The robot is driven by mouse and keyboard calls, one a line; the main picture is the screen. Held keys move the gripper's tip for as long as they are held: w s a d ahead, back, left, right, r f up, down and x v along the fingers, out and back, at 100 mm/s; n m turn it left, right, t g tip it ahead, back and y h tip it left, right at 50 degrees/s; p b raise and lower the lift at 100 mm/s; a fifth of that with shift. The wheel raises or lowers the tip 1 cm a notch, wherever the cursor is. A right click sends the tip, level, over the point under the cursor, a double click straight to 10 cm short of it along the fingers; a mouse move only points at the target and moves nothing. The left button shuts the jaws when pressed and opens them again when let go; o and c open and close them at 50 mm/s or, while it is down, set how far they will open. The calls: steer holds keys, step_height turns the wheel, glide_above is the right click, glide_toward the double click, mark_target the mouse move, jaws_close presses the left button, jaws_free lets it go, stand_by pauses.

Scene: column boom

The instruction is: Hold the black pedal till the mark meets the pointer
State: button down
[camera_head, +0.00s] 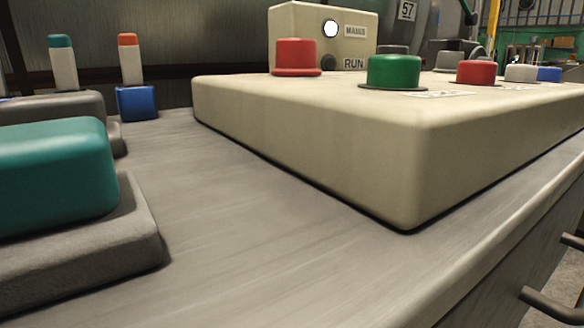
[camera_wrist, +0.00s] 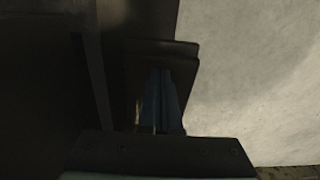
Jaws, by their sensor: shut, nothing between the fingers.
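In the head view, a dark grey rounded block (camera_head: 45,107) on a grey base stands at the left edge, behind a teal pedal (camera_head: 50,170) on its own grey base. The dark block may be the black pedal; I cannot tell for sure. I make out no mark or pointer. My gripper (camera_wrist: 162,73) shows only in the dim wrist view, with its fingers together and nothing seen between them. A dark flat shape lies around the fingertips; I cannot tell what it is or whether they touch it.
A beige console (camera_head: 300,120) with red, green, grey and blue buttons fills the right of the grey bench (camera_head: 220,230). A beige box (camera_head: 290,35) with a white lamp stands on it. Teal-topped (camera_head: 62,65) and orange-topped (camera_head: 130,62) posts stand behind the pedals. Bench between is clear.

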steer(key=shift+f+b, duration=0.5)
steer(key=shift+f, duration=0.35)
steer(key=shift+w, duration=0.1)
steer(key=shift+r, duration=0.15)
stand_by(3.0)
step_height(320, 180, up, 8)
steer(key=p, duration=0.9)
steer(key=shift+d, duration=0.1)
stand_by(0.5)
